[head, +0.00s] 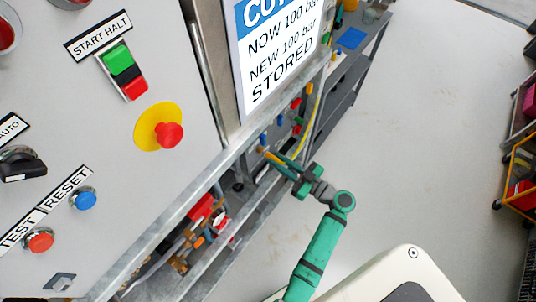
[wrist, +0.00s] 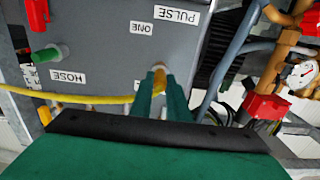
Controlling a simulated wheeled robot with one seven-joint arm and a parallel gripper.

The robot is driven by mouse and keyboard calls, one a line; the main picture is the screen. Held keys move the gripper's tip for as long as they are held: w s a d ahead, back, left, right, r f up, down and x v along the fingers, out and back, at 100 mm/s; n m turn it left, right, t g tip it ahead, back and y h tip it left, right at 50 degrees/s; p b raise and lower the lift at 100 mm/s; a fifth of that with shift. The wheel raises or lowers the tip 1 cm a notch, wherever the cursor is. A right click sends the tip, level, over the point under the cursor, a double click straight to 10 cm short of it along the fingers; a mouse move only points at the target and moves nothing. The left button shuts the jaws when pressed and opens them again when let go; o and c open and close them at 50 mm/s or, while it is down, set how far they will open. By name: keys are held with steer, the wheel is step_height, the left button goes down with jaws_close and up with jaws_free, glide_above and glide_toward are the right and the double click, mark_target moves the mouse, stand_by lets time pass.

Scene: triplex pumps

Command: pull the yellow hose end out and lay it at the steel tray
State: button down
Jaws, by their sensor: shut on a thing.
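My gripper (head: 276,159) reaches in to the side of the machine in the head view. In the wrist view my gripper's green fingers (wrist: 153,88) are shut on the yellow hose end (wrist: 160,76), in front of the grey panel below the ONE label. The fingers cover much of the end, and I cannot tell whether it is still seated in the panel. The yellow hose (wrist: 85,98) runs left from the fingers, past the HOSE label. In the head view the hose (head: 311,115) hangs beside the bench. I cannot make out the steel tray for certain.
In the wrist view a grey hose (wrist: 238,40), orange pipework with a gauge (wrist: 301,74) and red parts (wrist: 262,107) crowd the right. A green fitting (wrist: 46,55) sticks out at left. In the head view the floor (head: 425,130) right of the bench is clear.

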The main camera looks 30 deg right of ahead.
mark_target(279, 162)
steer(key=shift+v, duration=1.1)
steer(key=shift+s+d, duration=0.2)
steer(key=shift+s, duration=0.25)
steer(key=shift+s+d, duration=0.1)
steer(key=shift+s, duration=0.05)
steer(key=shift+v, duration=0.85)
steer(key=shift+s+d, duration=0.25)
steer(key=shift+s, duration=0.35)
